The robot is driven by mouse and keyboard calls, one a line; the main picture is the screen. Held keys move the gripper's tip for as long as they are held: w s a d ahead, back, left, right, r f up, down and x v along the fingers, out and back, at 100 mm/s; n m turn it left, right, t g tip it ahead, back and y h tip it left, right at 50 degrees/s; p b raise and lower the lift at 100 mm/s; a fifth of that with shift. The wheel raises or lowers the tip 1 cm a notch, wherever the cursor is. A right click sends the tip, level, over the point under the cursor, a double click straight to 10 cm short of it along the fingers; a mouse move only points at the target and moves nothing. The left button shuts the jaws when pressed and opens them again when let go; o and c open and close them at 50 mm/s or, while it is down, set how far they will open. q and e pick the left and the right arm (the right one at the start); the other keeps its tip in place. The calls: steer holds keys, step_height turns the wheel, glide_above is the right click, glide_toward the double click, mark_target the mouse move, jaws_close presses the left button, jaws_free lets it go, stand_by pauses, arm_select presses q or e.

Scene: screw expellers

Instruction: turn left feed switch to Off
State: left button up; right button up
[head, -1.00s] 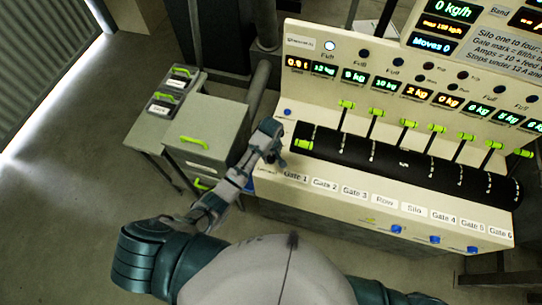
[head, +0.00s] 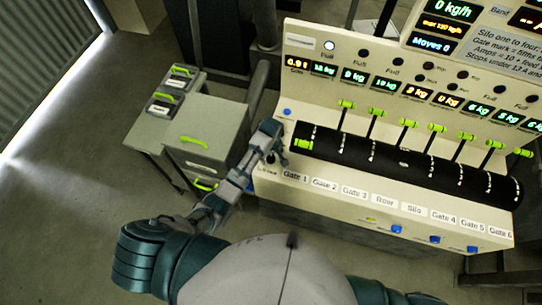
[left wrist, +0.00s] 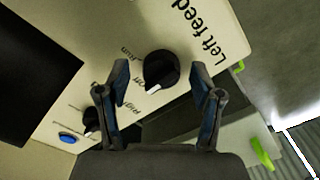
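The left feed switch (left wrist: 160,70) is a round black knob with a pale pointer mark, next to the printed words "Left feed" in the left wrist view. My left gripper (left wrist: 159,82) is open, with one finger on each side of the knob. I cannot tell whether the fingers touch it. My right gripper is out of view.
A second black knob (left wrist: 91,121) and a blue button (left wrist: 67,137) are nearby on the panel. Gate levers with green handles (head: 407,123) stand right of my left gripper. A grey cabinet (head: 215,125) stands to the left.

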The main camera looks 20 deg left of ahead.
mark_target(271, 156)
arm_select(q)
steer(key=shift+r, duration=0.1)
steer(key=r, duration=0.8)
steer(key=shift+w, duration=0.4)
steer(key=shift+s+r, duration=0.3)
steer(key=shift+r, duration=1.55)
steer(key=shift+s+d, duration=0.1)
